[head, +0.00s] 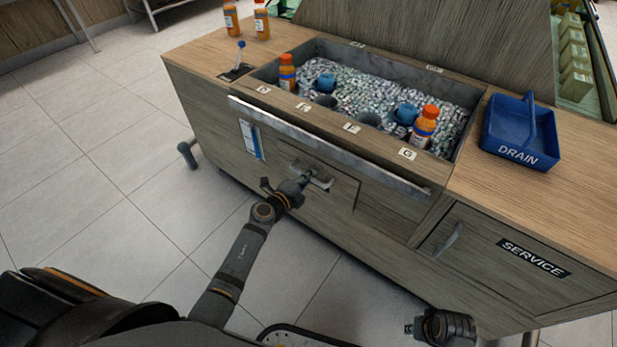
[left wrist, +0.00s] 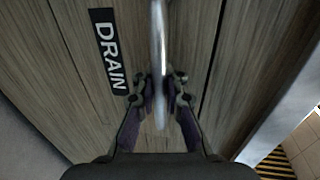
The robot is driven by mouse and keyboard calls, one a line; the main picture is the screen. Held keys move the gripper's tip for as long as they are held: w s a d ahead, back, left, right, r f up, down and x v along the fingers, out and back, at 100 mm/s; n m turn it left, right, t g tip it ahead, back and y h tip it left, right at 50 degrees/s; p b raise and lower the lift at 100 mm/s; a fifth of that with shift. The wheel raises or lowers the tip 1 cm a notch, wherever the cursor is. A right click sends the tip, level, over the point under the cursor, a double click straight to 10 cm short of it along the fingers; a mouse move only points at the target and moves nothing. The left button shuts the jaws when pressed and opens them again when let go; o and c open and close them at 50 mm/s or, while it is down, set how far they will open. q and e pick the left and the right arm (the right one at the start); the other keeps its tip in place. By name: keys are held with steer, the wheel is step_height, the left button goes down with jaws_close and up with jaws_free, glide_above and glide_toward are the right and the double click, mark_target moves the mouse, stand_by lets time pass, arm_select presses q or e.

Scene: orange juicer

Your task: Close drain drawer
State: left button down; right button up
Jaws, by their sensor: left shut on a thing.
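The drain drawer (head: 340,190) is a wooden front panel in the cabinet's face, below the metal rail. It looks nearly flush with the cabinet; I cannot tell whether a small gap is left. Its DRAIN label (left wrist: 107,50) shows in the left wrist view. The metal drawer handle (left wrist: 158,40) runs between the two fingers of my left gripper (left wrist: 159,100). My left gripper (head: 312,180) is shut on this handle, and partly hides it in the head view.
A metal rail (head: 320,143) juts out above the drawer. The ice trough (head: 455,110) above holds bottles and cups. A blue DRAIN tray (head: 515,152) stands on the countertop at right. The SERVICE door (head: 500,280) is at the right. The tiled floor (head: 90,190) at left is clear.

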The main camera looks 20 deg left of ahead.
arm_select(q)
steer(key=c, duration=1.4)
jaws_free()
steer(key=v, duration=1.2)
